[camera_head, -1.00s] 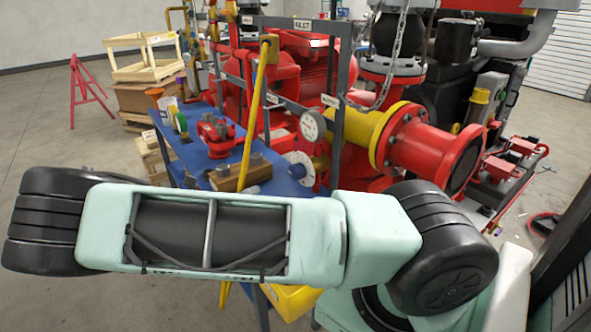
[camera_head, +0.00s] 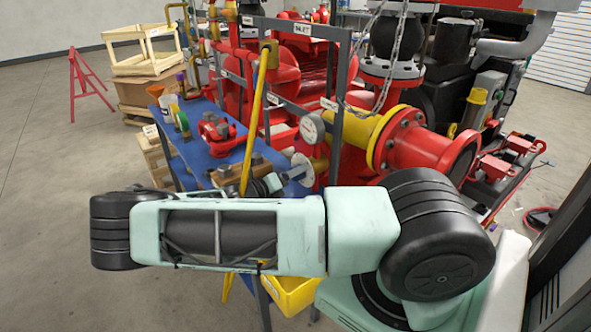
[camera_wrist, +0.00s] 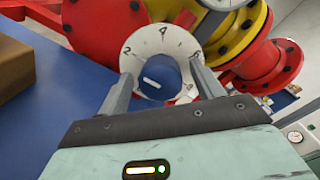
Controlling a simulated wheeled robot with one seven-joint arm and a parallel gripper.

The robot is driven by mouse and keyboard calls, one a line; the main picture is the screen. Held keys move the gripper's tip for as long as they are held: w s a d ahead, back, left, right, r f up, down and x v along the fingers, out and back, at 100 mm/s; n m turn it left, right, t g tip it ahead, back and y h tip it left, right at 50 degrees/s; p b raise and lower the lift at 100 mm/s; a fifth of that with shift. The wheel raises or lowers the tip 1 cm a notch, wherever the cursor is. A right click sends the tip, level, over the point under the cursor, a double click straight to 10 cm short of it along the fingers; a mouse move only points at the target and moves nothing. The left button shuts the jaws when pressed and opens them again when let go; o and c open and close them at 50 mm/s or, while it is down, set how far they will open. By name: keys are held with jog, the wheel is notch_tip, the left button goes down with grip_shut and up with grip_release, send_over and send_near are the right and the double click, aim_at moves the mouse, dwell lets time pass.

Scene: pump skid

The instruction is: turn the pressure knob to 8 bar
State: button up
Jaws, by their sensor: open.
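The blue pressure knob (camera_wrist: 160,72) has a short white pointer mark and sits in the middle of a round white numbered dial (camera_wrist: 140,48) in the wrist view. The mark lies on the left part of the knob; its exact reading is hard to tell. My gripper (camera_wrist: 160,78) is open, with one finger on each side of the knob. Whether either finger touches it I cannot tell. In the head view the dial (camera_head: 299,167) shows edge-on at the bench's right end, with my gripper (camera_head: 275,183) close to its left. The knob itself is hard to make out there.
A white pressure gauge (camera_head: 311,128) is above the dial. A yellow pole (camera_head: 254,115) leans in front of the blue bench (camera_head: 196,152). A wooden block (camera_head: 228,177) lies left of my gripper. Red and yellow piping (camera_head: 420,148) stands to the right.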

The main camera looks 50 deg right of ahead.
jog(key=shift+s+d, duration=0.15)
jog(key=shift+d, duration=0.5)
jog(key=c, duration=1)
